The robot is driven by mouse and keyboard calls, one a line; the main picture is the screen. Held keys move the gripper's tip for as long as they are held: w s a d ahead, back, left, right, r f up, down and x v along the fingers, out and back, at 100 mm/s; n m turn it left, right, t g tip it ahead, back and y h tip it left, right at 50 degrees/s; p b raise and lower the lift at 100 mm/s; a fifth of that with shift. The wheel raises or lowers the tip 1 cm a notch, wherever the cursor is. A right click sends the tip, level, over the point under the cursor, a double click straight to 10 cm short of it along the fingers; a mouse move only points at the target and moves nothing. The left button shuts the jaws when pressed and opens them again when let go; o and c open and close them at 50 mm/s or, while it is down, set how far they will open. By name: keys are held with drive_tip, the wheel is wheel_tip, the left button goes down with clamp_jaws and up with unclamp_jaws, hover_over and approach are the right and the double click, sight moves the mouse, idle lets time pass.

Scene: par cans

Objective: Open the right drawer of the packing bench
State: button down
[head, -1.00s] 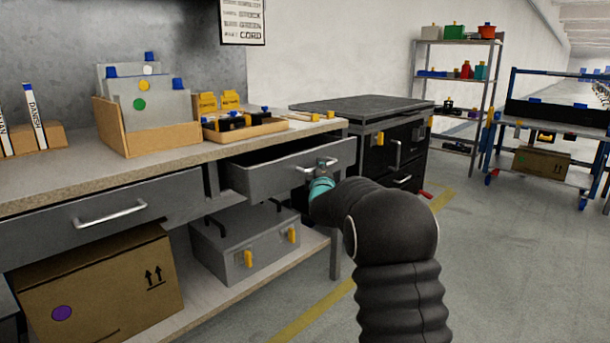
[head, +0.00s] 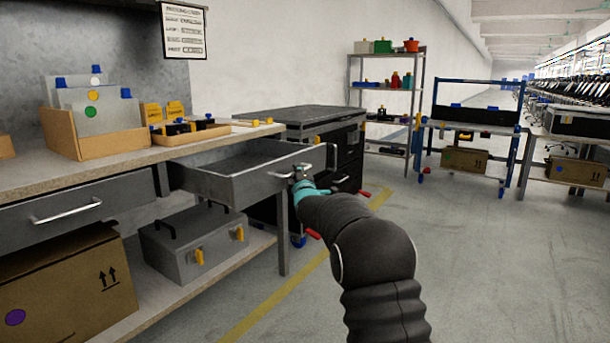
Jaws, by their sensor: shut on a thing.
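The packing bench (head: 110,168) stands on the left. Its right drawer (head: 252,188) is pulled well out from under the top, and its open inside shows as empty where I can see it. My gripper (head: 301,178) is at the drawer's front and shut on its metal handle (head: 300,171). My dark arm partly hides the gripper, and the fingertips are small in view. The left drawer (head: 60,210) of the bench is closed.
A grey case (head: 190,245) and a cardboard box (head: 65,290) sit on the lower shelf. A dark cabinet (head: 345,150) stands just behind the open drawer. Open floor (head: 470,260) lies to the right, with shelving (head: 385,110) farther back.

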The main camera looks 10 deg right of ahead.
drive_tip(key=shift+d, duration=0.1)
drive_tip(key=c, duration=1.1)
unclamp_jaws()
drive_tip(key=shift+c, duration=0.2)
drive_tip(key=s+f, duration=0.1)
drive_tip(key=s, duration=1)
drive_tip(key=shift+s+f, duration=0.35)
drive_tip(key=shift+s, duration=0.05)
drive_tip(key=shift+d, duration=0.1)
